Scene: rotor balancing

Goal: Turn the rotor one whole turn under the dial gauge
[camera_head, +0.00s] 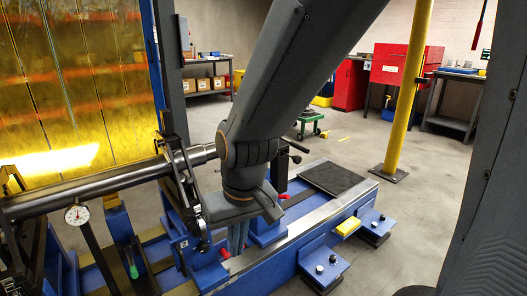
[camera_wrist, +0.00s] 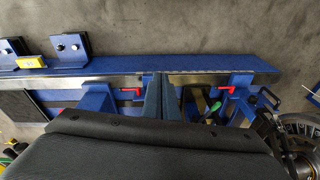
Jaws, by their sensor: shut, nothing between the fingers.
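The rotor's long steel shaft (camera_head: 100,184) lies across the left of the head view, held on the blue balancing stand. A dark bracket-like part (camera_head: 182,185) stands around the shaft near its right end. The dial gauge (camera_head: 77,214), with a white round face, sits just below the shaft at the left; its reading is too small to tell.
The blue bed (camera_head: 268,268) runs to the right, with a black mat (camera_head: 331,178) on its far end. Blue side brackets (camera_head: 323,262) and a yellow block (camera_head: 348,226) stick out in front.

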